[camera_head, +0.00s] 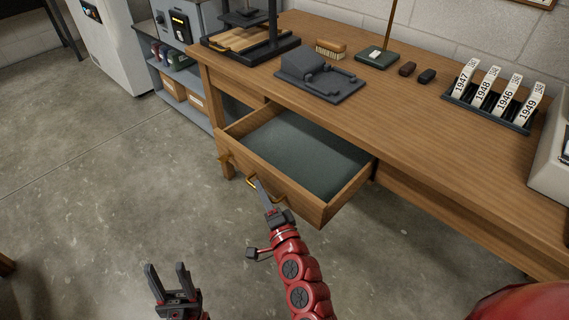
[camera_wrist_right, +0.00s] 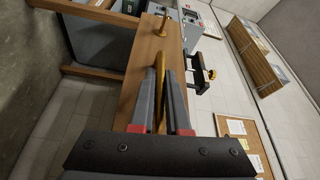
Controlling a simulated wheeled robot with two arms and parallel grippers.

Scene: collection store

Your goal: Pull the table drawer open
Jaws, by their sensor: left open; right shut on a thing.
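The wooden table drawer (camera_head: 306,204) stands well out from the table (camera_head: 440,110), and its dark green-grey inside looks empty. Its brass handle (camera_head: 249,182) is on the front panel. My right gripper (camera_head: 263,190) is at the handle, with its fingers closed on it. In the right wrist view the brass handle (camera_wrist_right: 160,78) shows between the two grey fingers. Part of the handle is hidden by the fingers. My left gripper (camera_head: 167,270) is open and empty, low over the floor, apart from the drawer.
On the tabletop are a dark grey block-like device (camera_head: 318,78), a brush (camera_head: 331,48), a press (camera_head: 248,38) and a rack of year tags (camera_head: 492,105). A grey shelf (camera_head: 180,75) stands left of the table. The floor (camera_head: 110,180) before the drawer is clear.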

